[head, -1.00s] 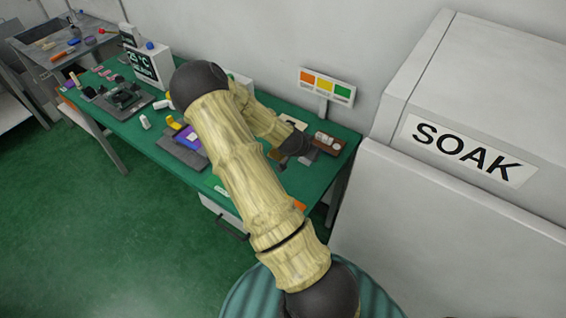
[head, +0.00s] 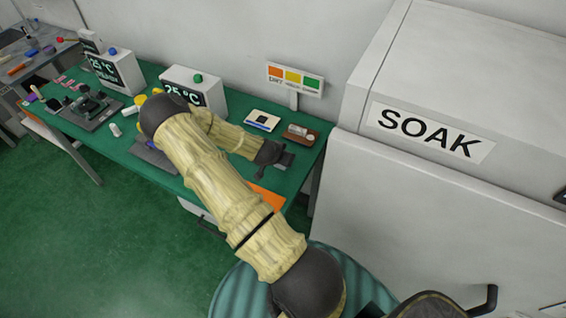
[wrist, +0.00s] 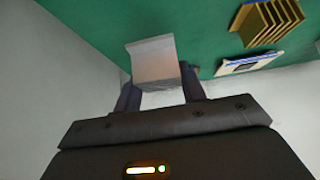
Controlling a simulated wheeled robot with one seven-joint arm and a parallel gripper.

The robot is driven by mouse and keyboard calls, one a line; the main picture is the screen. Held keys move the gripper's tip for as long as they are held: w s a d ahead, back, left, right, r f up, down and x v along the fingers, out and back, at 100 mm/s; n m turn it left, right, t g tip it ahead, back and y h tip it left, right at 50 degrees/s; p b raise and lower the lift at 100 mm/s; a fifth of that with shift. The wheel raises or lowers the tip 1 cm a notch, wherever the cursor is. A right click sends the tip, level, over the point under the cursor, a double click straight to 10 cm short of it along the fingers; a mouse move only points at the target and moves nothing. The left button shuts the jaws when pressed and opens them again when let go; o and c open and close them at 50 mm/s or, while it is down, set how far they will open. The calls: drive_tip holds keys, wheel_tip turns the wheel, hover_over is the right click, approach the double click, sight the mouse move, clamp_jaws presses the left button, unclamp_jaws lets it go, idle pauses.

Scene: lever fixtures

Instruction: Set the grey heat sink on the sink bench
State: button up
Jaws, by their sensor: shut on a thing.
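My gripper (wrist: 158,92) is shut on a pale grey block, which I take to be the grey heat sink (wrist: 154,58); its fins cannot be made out. In the wrist view it sits between the two dark fingers, with a green surface behind it. In the head view my gripper (head: 276,163) is over the right part of the green-topped bench (head: 135,150), and a bit of the grey heat sink (head: 288,158) shows beside it. I cannot tell whether it touches the bench. No label names the sink bench.
A brown tray with pale pieces (head: 312,141) and a white and blue card (head: 262,120) lie behind my gripper. An orange patch (head: 268,199) is in front. A gold finned block (wrist: 268,20) shows in the wrist view. The large SOAK cabinet (head: 430,190) stands right.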

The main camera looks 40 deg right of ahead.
drive_tip(key=shift+f+p, duration=0.35)
drive_tip(key=shift+f, duration=1.55)
drive_tip(key=shift+f, duration=0.2)
drive_tip(key=o, duration=1.1)
drive_tip(key=shift+r, duration=0.2)
